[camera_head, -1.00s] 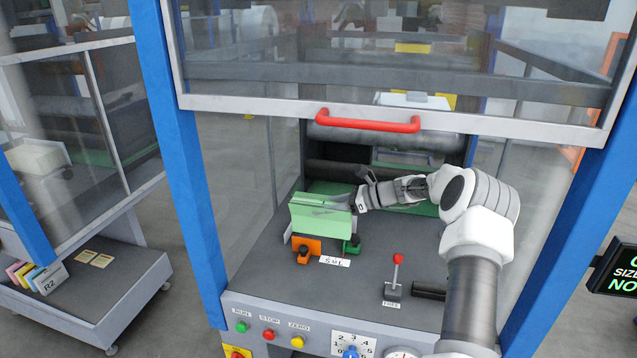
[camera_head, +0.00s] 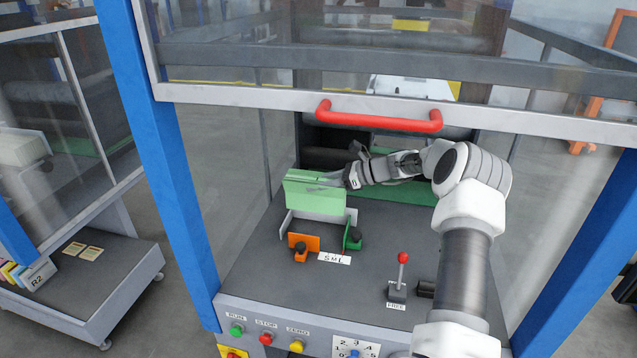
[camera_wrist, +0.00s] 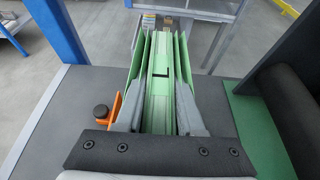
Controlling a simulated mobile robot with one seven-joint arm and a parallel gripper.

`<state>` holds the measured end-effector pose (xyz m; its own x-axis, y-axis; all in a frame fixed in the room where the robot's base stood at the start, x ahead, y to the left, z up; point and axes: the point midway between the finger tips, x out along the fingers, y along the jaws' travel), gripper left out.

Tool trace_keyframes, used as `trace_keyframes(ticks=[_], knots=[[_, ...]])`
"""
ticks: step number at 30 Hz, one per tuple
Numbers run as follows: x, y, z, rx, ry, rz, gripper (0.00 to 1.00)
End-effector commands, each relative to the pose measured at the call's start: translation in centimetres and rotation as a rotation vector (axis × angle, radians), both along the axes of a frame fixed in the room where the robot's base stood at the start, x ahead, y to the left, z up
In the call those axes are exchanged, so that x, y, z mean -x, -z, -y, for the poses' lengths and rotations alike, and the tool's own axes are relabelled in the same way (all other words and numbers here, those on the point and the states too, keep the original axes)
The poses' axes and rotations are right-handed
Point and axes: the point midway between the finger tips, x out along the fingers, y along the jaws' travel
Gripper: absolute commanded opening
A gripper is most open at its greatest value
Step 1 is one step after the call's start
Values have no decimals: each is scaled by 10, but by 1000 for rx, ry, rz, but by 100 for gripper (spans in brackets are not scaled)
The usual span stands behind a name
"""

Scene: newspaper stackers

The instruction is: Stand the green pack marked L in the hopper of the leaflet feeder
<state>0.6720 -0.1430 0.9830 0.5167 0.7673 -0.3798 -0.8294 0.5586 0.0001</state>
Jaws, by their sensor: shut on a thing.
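The light green pack (camera_head: 313,197) is upright in my gripper (camera_head: 333,182), above and behind the leaflet feeder's hopper in the head view. My gripper reaches it from the right and is shut on it. In the wrist view the pack's green top (camera_wrist: 158,85) lies between the two grey fingers of my gripper (camera_wrist: 160,62). No L mark can be made out. The hopper shows a grey metal wall (camera_head: 318,218), an orange guide (camera_head: 304,243) and a dark green guide (camera_head: 352,236). The pack hides what lies behind it. I cannot tell its exact height above the hopper.
A red-knobbed lever (camera_head: 402,260) stands right of the hopper on the grey deck (camera_head: 265,285). A raised guard with a red handle (camera_head: 378,118) hangs above my arm. Blue posts (camera_head: 165,180) flank the opening. A dark roller (camera_wrist: 290,115) lies right in the wrist view.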

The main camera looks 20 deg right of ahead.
Motion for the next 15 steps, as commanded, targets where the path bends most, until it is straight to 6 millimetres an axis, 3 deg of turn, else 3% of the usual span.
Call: trace_keyframes(ticks=[6,15], knots=[[1,-5,2,-6,1,5,0],[1,27,2,-6,1,5,0]])
